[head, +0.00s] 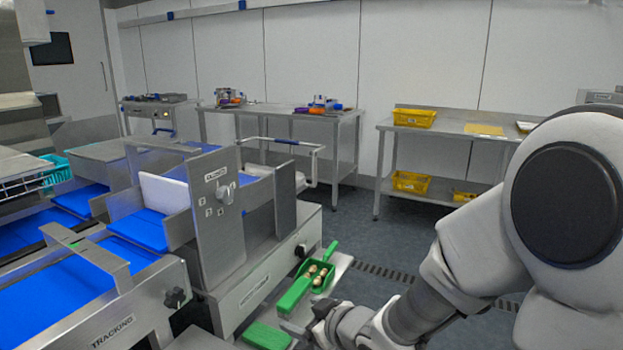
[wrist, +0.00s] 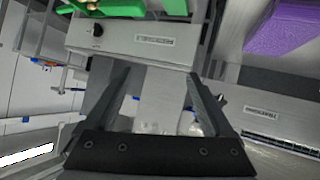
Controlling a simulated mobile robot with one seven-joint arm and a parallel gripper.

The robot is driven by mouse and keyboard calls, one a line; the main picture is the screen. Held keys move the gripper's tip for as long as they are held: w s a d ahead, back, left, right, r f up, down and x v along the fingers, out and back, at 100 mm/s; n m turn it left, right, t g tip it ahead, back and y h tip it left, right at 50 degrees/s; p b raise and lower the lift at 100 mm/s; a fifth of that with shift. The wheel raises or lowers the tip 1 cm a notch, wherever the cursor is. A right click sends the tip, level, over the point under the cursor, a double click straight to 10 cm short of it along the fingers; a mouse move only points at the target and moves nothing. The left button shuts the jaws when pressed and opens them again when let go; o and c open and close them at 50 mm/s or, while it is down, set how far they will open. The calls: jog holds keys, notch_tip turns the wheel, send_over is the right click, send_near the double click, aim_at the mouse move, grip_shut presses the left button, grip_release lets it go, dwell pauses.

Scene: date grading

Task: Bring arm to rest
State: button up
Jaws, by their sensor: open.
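My arm reaches in from the right of the head view, bent low beside the machine. My gripper (wrist: 157,78) is open in the wrist view, with its two dark fingers spread apart and nothing held between them. In the head view its end is dark and only partly clear, close to the green scoop (head: 294,296). The scoop lies on a narrow steel ledge and holds several pale brown dates (head: 318,273). I cannot tell from the head view whether the gripper touches the scoop. Green pieces (wrist: 118,8) also show at the top of the wrist view.
The steel machine (head: 219,215) with blue belts (head: 103,268) fills the left. A green block (head: 266,336) lies at the ledge's near end. A purple block (wrist: 285,28) shows in the wrist view. A steel table with yellow crates (head: 414,117) stands behind; open floor lies before it.

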jog(key=s+d+r+m+h, duration=0.2)
jog(key=d+r+h, duration=0.15)
jog(key=d, duration=0.25)
jog(key=s+d+r+m+h, duration=0.3)
jog(key=d+r, duration=0.1)
jog(key=d, duration=0.3)
jog(key=s+d+r+m+g, duration=0.1)
jog(key=s+r+m+g, duration=0.1)
jog(key=s, duration=0.6)
jog(key=s+d+r+m+g, duration=0.2)
jog(key=s+r, duration=0.1)
jog(key=s, duration=0.5)
notch_tip(320, 180, up, 18)
jog(key=s+p, duration=0.1)
jog(key=p, duration=1.7)
jog(key=shift+a, duration=0.35)
jog(key=shift+a+f, duration=0.1)
jog(key=shift+f, duration=0.05)
